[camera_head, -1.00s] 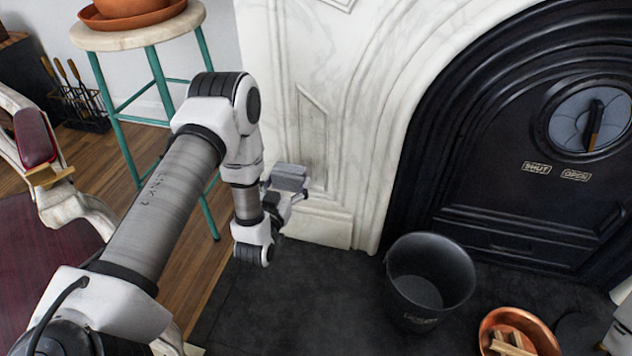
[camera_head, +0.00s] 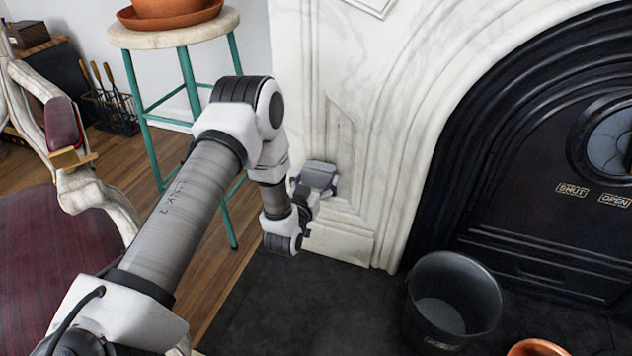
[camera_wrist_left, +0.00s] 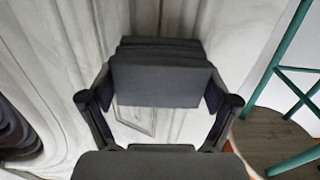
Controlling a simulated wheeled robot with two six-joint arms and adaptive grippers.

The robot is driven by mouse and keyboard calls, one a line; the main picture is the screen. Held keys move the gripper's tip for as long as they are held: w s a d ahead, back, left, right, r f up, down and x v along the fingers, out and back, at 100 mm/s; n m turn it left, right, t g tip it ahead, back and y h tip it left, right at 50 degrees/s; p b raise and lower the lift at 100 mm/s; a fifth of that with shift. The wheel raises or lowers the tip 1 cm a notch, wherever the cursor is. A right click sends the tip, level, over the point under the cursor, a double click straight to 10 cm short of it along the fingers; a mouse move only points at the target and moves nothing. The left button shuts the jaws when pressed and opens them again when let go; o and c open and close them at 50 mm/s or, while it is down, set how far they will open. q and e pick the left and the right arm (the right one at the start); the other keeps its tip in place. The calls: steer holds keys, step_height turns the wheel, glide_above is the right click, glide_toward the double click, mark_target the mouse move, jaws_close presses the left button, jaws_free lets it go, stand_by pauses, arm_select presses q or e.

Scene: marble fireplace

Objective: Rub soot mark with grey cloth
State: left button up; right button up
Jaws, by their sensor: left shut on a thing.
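My left gripper (camera_head: 316,194) is shut on the grey cloth (camera_head: 319,175), which looks like a thick folded pad. It is in front of the white marble surround (camera_head: 355,200), low on its left pillar. In the left wrist view the cloth (camera_wrist_left: 160,82) sits between the two fingers (camera_wrist_left: 160,98) with marble behind it. I cannot tell whether the cloth touches the marble. No soot mark can be made out; the cloth and gripper hide part of the marble. My right gripper is out of view.
A black bucket (camera_head: 472,285) and the edge of a copper bowl (camera_head: 537,348) stand on the dark hearth (camera_head: 310,310). The black fireplace front (camera_head: 540,150) is right.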

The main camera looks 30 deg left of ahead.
arm_select(q)
steer(key=shift+x, duration=1.3)
stand_by(0.4)
